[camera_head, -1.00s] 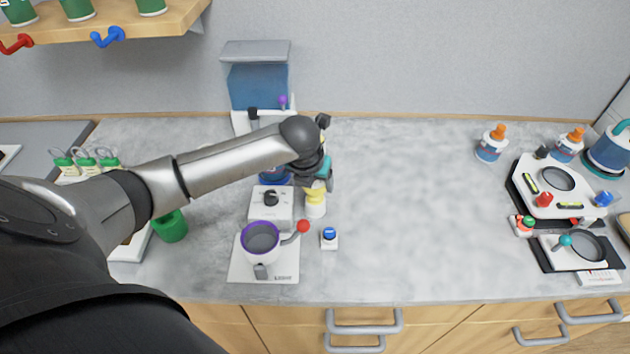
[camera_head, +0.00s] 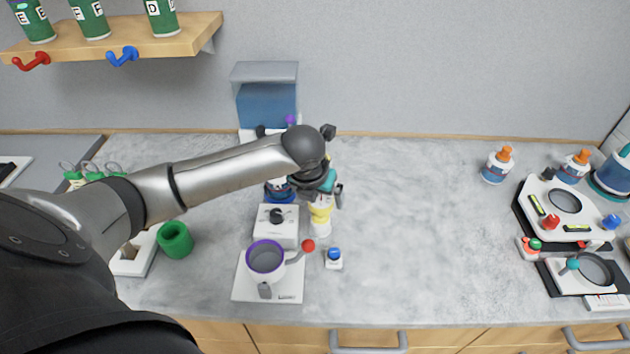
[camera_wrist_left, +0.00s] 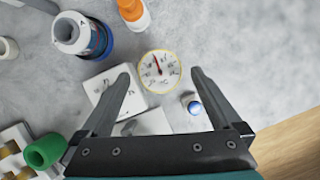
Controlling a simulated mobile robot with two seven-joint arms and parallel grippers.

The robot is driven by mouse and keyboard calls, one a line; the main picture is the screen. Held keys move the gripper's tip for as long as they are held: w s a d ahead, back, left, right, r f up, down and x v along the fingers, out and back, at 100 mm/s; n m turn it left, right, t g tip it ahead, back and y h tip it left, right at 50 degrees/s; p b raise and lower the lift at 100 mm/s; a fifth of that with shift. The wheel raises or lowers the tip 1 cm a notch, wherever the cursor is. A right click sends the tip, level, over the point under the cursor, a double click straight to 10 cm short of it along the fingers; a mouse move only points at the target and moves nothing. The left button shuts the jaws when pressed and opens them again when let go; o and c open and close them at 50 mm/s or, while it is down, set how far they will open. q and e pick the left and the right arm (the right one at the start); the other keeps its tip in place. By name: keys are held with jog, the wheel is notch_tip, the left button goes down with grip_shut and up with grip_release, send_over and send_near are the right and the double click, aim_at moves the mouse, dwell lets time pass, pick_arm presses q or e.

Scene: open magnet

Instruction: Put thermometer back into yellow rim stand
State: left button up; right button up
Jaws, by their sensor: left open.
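The thermometer (camera_wrist_left: 158,66) is a round white dial with a red needle, seen face-on in the left wrist view. A thin yellow rim circles it. In the head view the yellow rim stand (camera_head: 321,213) stands upright on the counter, yellow on top with a white lower part. The dial appears to sit in the stand; how deep it sits cannot be told. My left gripper (camera_head: 329,192) is above and partly hides it. In the left wrist view this gripper (camera_wrist_left: 160,76) is open, its fingers apart on either side below the dial. My right gripper is not in view.
A white device with a black knob (camera_head: 276,217) and a purple-rimmed cup (camera_head: 265,257) stand close left of the stand. A blue button (camera_head: 334,254) is in front. The counter's middle right is clear.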

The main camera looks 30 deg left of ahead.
pick_arm(q)
jog(key=p+v, duration=0.1)
jog(key=v, duration=0.7)
jog(key=shift+s+r, duration=0.15)
jog(key=shift+r, duration=0.15)
